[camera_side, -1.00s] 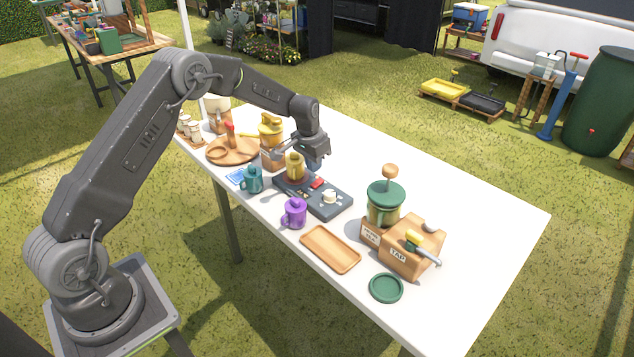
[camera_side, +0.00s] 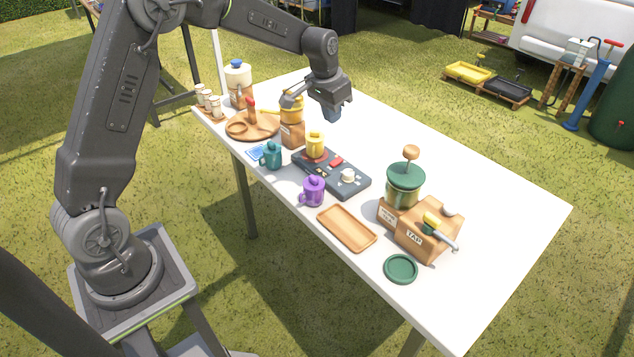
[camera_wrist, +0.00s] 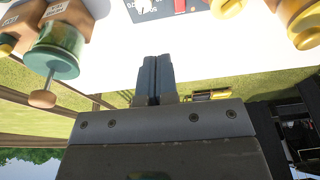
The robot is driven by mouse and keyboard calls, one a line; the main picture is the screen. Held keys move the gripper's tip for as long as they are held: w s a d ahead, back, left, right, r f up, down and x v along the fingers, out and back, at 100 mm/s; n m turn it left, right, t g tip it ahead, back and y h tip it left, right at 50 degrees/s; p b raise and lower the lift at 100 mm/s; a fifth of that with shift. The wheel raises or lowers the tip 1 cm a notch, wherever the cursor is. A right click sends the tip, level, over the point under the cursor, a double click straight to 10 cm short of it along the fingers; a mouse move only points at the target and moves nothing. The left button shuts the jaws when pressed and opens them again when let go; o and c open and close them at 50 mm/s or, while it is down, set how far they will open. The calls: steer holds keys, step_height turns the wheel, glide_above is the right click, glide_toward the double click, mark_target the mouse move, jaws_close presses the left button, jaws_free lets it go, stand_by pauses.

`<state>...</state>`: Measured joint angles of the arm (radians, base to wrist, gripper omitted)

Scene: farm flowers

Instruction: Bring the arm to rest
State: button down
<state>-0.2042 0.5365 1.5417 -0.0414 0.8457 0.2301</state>
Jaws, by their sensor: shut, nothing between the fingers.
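My gripper (camera_side: 335,112) is raised above the far part of the white table (camera_side: 492,215), behind the dark control panel (camera_side: 345,178). In the wrist view its two fingers (camera_wrist: 154,80) are pressed together with nothing between them. A yellow mug (camera_side: 314,146) sits on the left end of the panel, apart from the gripper. A purple mug (camera_side: 313,190) and a teal mug (camera_side: 271,156) stand along the table's near edge.
A green-lidded jar (camera_side: 405,185) stands by a wooden tap block (camera_side: 425,228) to the right. A wooden tray (camera_side: 346,229) and a green coaster (camera_side: 401,268) lie in front. A yellow dispenser (camera_side: 292,112) is left of the gripper. The table's right end is clear.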

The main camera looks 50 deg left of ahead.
steer(key=s+d+r+t, duration=0.1)
steer(key=s+d+r, duration=0.2)
steer(key=s+r, duration=0.35)
steer(key=s+d+r, duration=0.4)
steer(key=s+r, duration=0.1)
steer(key=s, duration=0.3)
steer(key=s+d+t, duration=0.2)
steer(key=s+d, duration=0.1)
steer(key=s, duration=1.4)
steer(key=shift+f, duration=0.35)
steer(key=shift+s+d, duration=0.1)
